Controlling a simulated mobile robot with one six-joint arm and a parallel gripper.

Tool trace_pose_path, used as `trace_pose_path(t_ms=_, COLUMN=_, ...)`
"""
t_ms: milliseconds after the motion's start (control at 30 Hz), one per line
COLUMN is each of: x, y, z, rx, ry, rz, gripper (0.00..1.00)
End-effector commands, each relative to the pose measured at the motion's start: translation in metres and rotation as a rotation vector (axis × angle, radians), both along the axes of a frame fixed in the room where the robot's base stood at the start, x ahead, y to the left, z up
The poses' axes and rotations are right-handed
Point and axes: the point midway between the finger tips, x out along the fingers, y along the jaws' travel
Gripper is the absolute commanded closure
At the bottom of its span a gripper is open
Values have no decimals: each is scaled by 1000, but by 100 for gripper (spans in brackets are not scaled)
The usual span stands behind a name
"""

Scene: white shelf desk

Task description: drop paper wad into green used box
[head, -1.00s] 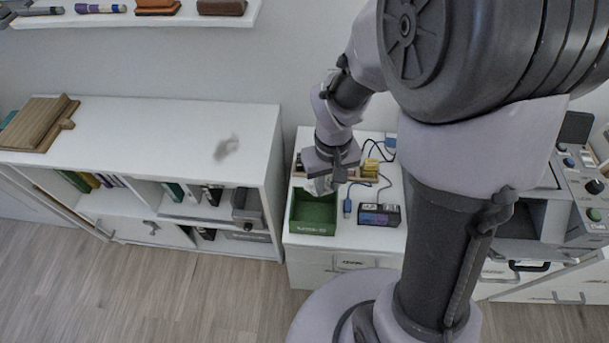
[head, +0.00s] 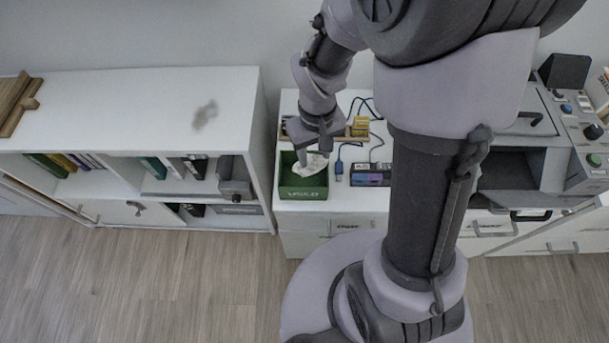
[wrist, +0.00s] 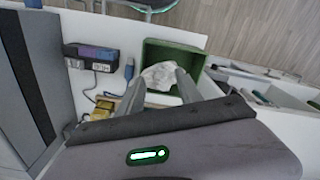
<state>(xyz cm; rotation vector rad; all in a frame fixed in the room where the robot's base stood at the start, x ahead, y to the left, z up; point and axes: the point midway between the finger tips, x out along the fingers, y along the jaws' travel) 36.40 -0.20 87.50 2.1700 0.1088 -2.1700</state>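The white crumpled paper wad (head: 312,164) is at the back part of the green box (head: 302,192), seen against its dark inside. My gripper (head: 314,156) points down over the box, with one finger at each side of the wad. In the wrist view, the wad (wrist: 160,75) fills the gap between the two fingertips (wrist: 161,76), and the green box (wrist: 188,58) lies around and behind it. The fingers look shut on the wad. Whether the wad touches the box floor is hard to see.
Right of the box are a blue USB plug (head: 339,168), a dark device (head: 371,174) with cables and a yellow block (head: 360,126). A wooden tray (head: 348,137) lies behind. A white shelf unit (head: 150,95) stands at the left, beyond a narrow gap.

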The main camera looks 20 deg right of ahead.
Motion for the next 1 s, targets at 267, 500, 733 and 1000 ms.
trace_pose_path(t_ms=267, x=0, y=0, z=0, rx=0, ry=0, rz=0, gripper=50)
trace_pose_path(t_ms=500, x=1, y=0, z=44, rx=1, ry=-5, rz=-1, gripper=50)
trace_pose_path(t_ms=733, x=1, y=0, z=124, rx=0, ry=-5, rz=0, gripper=50)
trace_pose_path(t_ms=1000, x=0, y=0, z=172, rx=0, ry=-1, rz=0, gripper=50)
